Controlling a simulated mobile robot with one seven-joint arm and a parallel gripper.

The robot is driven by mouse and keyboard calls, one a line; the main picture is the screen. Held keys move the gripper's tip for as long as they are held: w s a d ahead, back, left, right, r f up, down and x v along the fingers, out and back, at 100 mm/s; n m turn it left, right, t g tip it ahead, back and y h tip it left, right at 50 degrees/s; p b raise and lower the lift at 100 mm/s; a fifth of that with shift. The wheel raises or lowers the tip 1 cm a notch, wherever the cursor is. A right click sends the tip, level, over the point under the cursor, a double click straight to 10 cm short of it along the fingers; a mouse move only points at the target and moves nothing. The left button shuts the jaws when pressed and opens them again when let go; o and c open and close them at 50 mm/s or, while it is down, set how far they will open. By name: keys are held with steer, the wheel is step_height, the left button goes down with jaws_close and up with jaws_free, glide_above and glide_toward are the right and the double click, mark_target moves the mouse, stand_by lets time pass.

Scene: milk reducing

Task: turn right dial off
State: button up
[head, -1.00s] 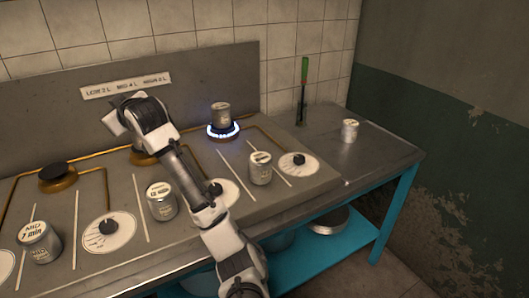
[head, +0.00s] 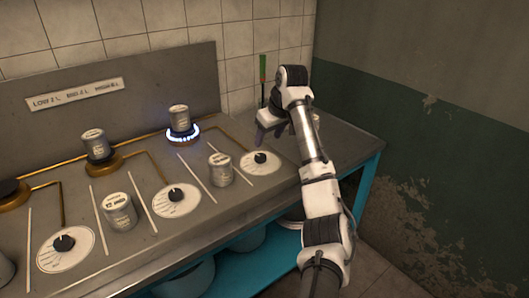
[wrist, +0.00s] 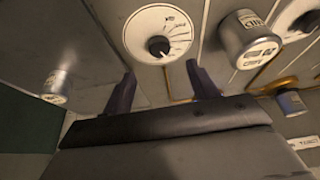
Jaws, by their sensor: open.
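The right dial (head: 261,161) is a dark knob on a round white plate at the right end of the stove top. In the wrist view the same dial (wrist: 160,45) shows just beyond the fingertips. My gripper (head: 266,133) hangs above and behind the dial in the head view; its fingers (wrist: 161,80) are spread with nothing between them, apart from the knob. The right burner (head: 183,134) has a blue flame ring, with a can (head: 179,115) on it. A pipe runs from that burner toward the right dial.
A labelled can (head: 220,170) stands left of the right dial, close by. The middle dial (head: 176,196) and left dial (head: 65,242) lie farther left. A green-handled tool (head: 263,68) stands at the back.

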mark_target(261, 156)
steer(key=p+x, duration=0.1)
steer(key=x, duration=0.8)
steer(key=c, duration=1)
steer(key=shift+a+r+m+p, duration=0.2)
steer(key=shift+m+p, duration=0.3)
steer(key=shift+p, duration=0.2)
steer(key=shift+m+t+h+p, duration=0.3)
steer(key=shift+m+h+p, duration=0.2)
steer(key=shift+m+p, duration=0.55)
steer(key=shift+a+m+h+p, duration=0.1)
steer(key=shift+m+h+p, duration=0.2)
steer(key=shift+m+p, duration=0.5)
steer(key=shift+f+m, duration=0.2)
steer(key=shift+m, duration=0.15)
steer(key=o, duration=1)
